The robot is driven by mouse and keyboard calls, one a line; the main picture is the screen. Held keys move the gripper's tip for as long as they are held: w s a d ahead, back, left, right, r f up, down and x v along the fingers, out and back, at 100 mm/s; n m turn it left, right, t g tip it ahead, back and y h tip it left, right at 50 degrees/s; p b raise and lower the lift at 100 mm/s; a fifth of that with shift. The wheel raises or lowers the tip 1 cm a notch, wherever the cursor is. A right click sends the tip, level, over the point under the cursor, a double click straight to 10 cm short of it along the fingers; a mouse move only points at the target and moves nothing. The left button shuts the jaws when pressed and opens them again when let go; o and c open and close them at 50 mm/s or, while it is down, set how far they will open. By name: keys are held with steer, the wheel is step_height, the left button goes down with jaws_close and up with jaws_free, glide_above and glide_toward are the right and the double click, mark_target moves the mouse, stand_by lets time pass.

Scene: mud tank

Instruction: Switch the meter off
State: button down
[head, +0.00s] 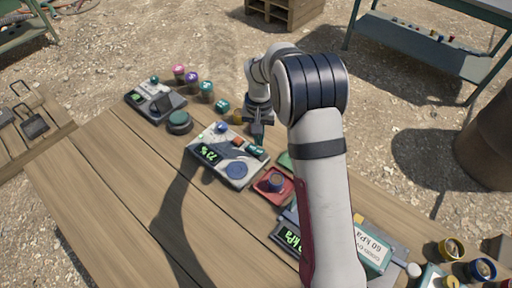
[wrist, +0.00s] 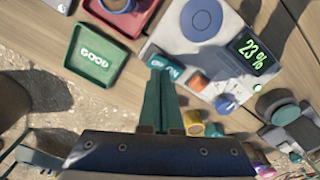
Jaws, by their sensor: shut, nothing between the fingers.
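A pale grey meter (head: 226,166) lies on the wooden table, its lit green display reading 23 %. In the wrist view the meter (wrist: 205,50) shows a round blue-grey pad, an orange-red knob (wrist: 197,81), a small blue knob (wrist: 226,103) and a teal lettered switch (wrist: 166,67) at its edge. Part of the switch's lettering is hidden; "ON" seems to show. My gripper (wrist: 160,78) is shut and empty, its teal fingertips at or just above the switch; I cannot tell whether they touch. In the head view my gripper (head: 257,138) is by the meter's far edge.
A green tray marked GOOD (wrist: 93,54) and a red tray (head: 274,184) holding a jar lie beside the meter. Another device with a kPa display (head: 286,238) is nearer, partly behind my arm. A further device (head: 155,102) and several coloured jars stand at the far left.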

mark_target(259, 151)
steer(key=shift+f, duration=1.55)
stand_by(0.5)
steer(key=shift+r, duration=3.55)
steer(key=s+d+r+m, duration=0.1)
steer(key=s+d+r, duration=0.1)
steer(key=s+r, duration=0.95)
steer(key=s+f+m+y, duration=0.1)
steer(key=s, duration=2)
steer(key=shift+s+a+f+m+y, duration=0.3)
steer(key=shift+f+y, duration=0.05)
steer(key=shift+y, duration=0.05)
